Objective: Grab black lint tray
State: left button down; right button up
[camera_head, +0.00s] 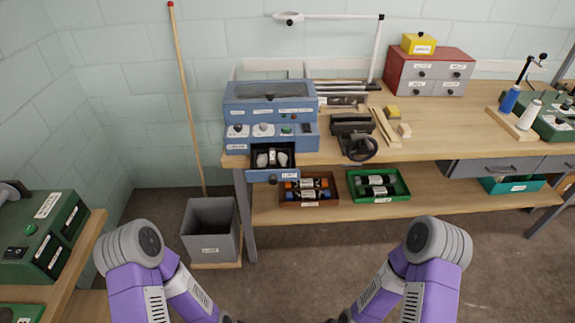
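A black tray (258,149) sits in the pulled-out drawer at the lower front of the blue machine (268,103) on the workbench. Pale grey lumps that look like lint lie in it. The drawer's blue front (262,176) has a dark knob and a label, and it sticks out over the bench's front edge. Both my arms come in from the bottom of the view, well short of the machine. My grippers are below the bottom edge and cannot be seen.
Under the drawer, a brown crate (309,203) and a green crate (380,199) hold rolls on the lower shelf. A grey bin (210,216) stands left of the bench leg. A long wooden pole (187,95) leans on the wall. The floor before the bench is clear.

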aim_at(272, 158)
jog(key=z, duration=1.3)
jog(key=i, duration=1.05)
jog(key=u, duration=2.25)
